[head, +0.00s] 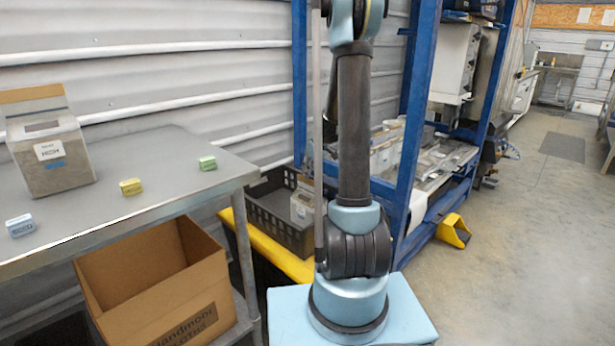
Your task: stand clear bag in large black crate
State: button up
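A clear bag (52,157) with greyish-brown contents and a white label stands upright on the left of the grey table. Its top is folded and tan. The large black crate (268,222) is beyond the table's right end, low down. Another similar bag (301,205) with a white label shows inside the crate, partly hidden by my arm. My arm rises from its blue base and leaves the picture at the top. My gripper is out of view, so its state and what it holds do not show.
On the grey table (150,160) lie small blue (20,226), yellow (130,187) and green (207,163) blocks. An open cardboard box (165,290) is below the table. A yellow rail (275,262) runs before the crate. A blue rack (417,95) stands behind my arm.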

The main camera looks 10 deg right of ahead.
jog(key=v, duration=0.9)
jog(key=s+a+r+m+h, duration=0.1)
jog(key=s+r+m, duration=0.1)
jog(key=s, duration=0.9)
jog(key=s+a+r+m, duration=0.1)
jog(key=s+a+r, duration=0.1)
jog(key=s, duration=0.8)
jog(key=s+f+m, duration=0.2)
jog(key=s+f, duration=0.2)
jog(key=s, duration=0.5)
jog(key=s+f+m+g+h, duration=0.1)
jog(key=s+f, duration=0.3)
jog(key=s, duration=0.6)
jog(key=shift+s+d+m+h, duration=0.3)
jog(key=shift+d+m, duration=0.1)
jog(key=shift+m, duration=0.1)
jog(key=shift+w+f, duration=0.1)
jog(key=shift+w+f, duration=0.2)
jog(key=shift+w, duration=0.25)
